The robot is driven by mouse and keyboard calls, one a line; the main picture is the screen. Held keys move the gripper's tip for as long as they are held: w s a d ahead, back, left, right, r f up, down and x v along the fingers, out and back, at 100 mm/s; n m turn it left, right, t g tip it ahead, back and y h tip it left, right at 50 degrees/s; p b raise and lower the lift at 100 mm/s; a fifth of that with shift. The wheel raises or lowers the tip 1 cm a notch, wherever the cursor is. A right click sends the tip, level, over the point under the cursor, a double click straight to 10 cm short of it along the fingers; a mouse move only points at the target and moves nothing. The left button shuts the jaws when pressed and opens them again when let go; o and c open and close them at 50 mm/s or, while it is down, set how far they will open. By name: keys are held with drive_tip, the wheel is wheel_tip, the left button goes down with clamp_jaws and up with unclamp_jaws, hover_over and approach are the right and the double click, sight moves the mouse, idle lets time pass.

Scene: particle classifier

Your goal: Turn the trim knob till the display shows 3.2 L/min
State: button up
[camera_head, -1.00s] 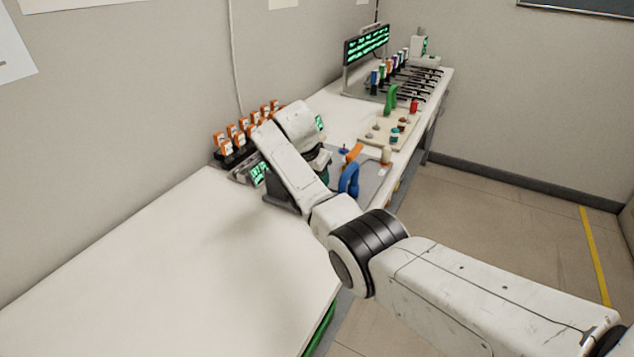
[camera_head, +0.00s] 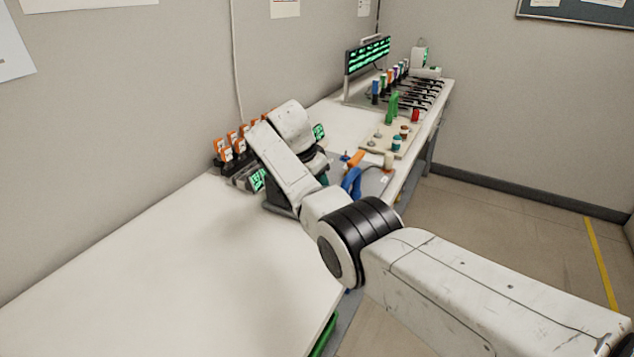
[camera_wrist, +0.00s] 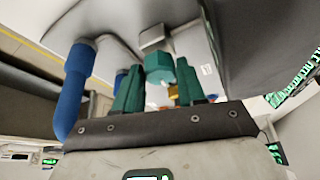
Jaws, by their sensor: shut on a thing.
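In the wrist view my gripper (camera_wrist: 159,82) has two teal fingers, shut on a teal knob (camera_wrist: 158,66) that shows between them; I take it for the trim knob. In the head view the arm's end hides the knob and most of the gripper. A small green-lit display (camera_head: 257,180) stands left of the arm's end, and another lit panel (camera_head: 319,131) shows just right of it. Their figures are too small to read. Lit panels also show at the right edge of the wrist view (camera_wrist: 305,70), cut off and unreadable.
A blue curved handle or hose (camera_head: 351,183) rises close right of my gripper; blue parts (camera_wrist: 74,88) show in the wrist view. Orange-topped items (camera_head: 228,148) stand in a rack behind. A board with knobs (camera_head: 378,143) lies farther along. The near white bench (camera_head: 150,270) is clear.

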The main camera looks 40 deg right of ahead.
drive_tip(key=o, duration=1.1)
drive_tip(key=v, duration=1.1)
